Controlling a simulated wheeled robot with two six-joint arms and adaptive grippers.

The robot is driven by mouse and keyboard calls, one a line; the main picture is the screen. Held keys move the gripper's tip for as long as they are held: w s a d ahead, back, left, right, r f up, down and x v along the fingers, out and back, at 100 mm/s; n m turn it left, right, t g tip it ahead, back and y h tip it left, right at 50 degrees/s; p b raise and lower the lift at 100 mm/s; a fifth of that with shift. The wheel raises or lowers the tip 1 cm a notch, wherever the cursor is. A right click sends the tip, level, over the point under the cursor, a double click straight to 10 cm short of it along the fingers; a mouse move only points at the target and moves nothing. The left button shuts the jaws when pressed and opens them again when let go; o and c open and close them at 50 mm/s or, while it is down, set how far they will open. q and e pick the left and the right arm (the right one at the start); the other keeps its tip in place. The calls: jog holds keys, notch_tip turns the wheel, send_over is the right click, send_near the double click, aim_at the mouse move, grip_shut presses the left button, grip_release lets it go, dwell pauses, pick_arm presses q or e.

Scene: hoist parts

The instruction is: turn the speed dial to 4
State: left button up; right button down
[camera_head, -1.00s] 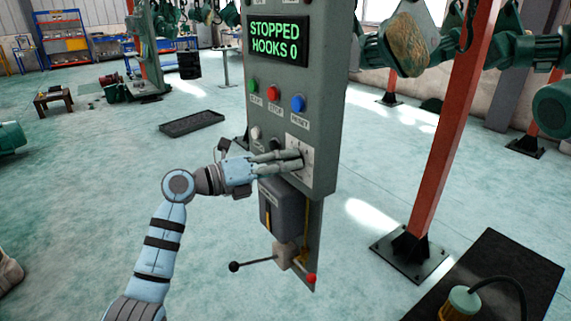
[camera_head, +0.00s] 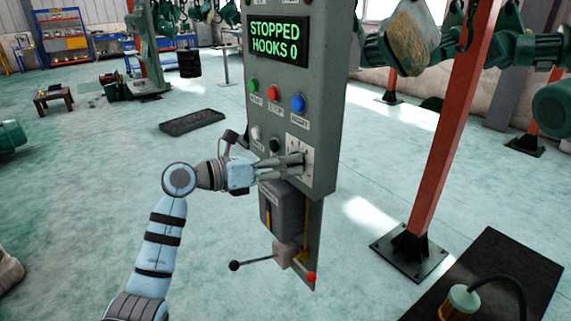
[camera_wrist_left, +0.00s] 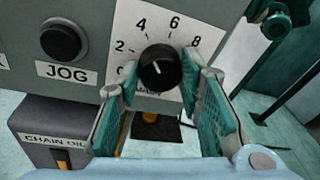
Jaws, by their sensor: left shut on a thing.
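The speed dial (camera_wrist_left: 160,68) is a round black knob on a white plate with numbers, on the front of the grey control box (camera_head: 325,120). In the left wrist view its faint pale mark slants up and left, roughly toward the 4; the exact reading is hard to tell. My left gripper (camera_wrist_left: 157,85) is shut on the dial, one teal-padded finger on each side. In the head view my left gripper (camera_head: 299,160) reaches the plate from the left and partly hides the dial. My right gripper is not in view.
The display (camera_head: 277,40) reads STOPPED, HOOKS 0. Green, red and blue (camera_head: 298,103) buttons sit above the dial, and the black JOG button (camera_wrist_left: 62,40) is to its left. A chain oil box (camera_head: 281,207) and lever (camera_head: 258,262) are below. A red post (camera_head: 450,130) stands right.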

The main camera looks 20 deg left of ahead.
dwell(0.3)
pick_arm(q)
jog(key=o, duration=1.2)
jog(key=shift+c, duration=0.2)
jog(key=v, duration=1.2)
jog(key=shift+a, duration=0.1)
